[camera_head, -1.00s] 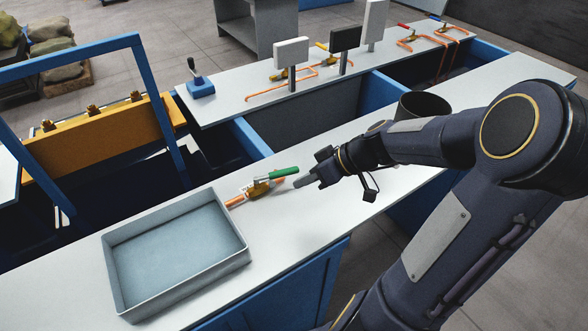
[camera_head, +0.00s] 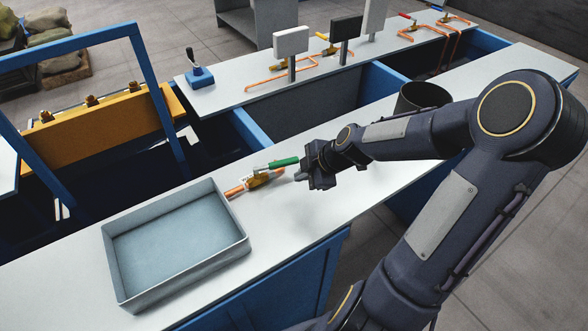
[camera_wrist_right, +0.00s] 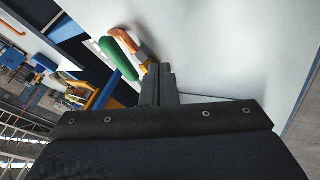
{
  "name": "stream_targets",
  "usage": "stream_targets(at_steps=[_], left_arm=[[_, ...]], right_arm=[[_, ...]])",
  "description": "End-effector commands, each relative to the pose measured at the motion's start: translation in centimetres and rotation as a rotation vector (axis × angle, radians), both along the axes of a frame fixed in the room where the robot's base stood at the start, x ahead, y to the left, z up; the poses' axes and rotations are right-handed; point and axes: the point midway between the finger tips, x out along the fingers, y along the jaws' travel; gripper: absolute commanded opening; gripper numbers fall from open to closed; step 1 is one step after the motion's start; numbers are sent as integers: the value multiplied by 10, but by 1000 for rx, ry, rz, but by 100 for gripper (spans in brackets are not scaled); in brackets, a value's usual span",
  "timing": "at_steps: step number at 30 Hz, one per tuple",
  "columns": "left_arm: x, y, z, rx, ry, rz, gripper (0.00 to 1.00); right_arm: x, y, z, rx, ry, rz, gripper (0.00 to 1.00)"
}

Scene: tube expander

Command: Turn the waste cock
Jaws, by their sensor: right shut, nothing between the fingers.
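The waste cock is a brass valve (camera_head: 258,180) with a green lever handle (camera_head: 276,166) and an orange-copper pipe end (camera_head: 235,191). It sits on the white bench top between the tray and my right gripper. My right gripper (camera_head: 301,176) is shut and empty, its tips close to the right end of the green handle in the head view. In the right wrist view the green handle (camera_wrist_right: 119,58) lies just left of and beyond the shut fingers (camera_wrist_right: 158,84). Whether the fingers touch the valve I cannot tell. My left gripper is not in view.
A grey open tray (camera_head: 243,240) stands left of the valve on the white bench (camera_head: 360,178). A dark round container (camera_head: 424,96) stands farther right. Across a gap, a back bench (camera_head: 230,98) holds copper pipes, other valves and signs. The bench in front of the gripper is clear.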

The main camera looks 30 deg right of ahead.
Motion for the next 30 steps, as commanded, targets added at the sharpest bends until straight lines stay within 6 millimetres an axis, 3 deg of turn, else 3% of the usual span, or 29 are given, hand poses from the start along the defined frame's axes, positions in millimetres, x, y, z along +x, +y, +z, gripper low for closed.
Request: stream_targets(at_steps=[3,12,25,30], left_arm=[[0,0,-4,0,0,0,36],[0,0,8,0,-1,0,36],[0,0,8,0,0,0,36],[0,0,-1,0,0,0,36]], right_arm=[[11,7,-17,2,1,7,0],[44,-5,-12,1,0,-1,0],[48,-7,-13,0,2,2,0],[59,-13,-16,3,0,99,0]])
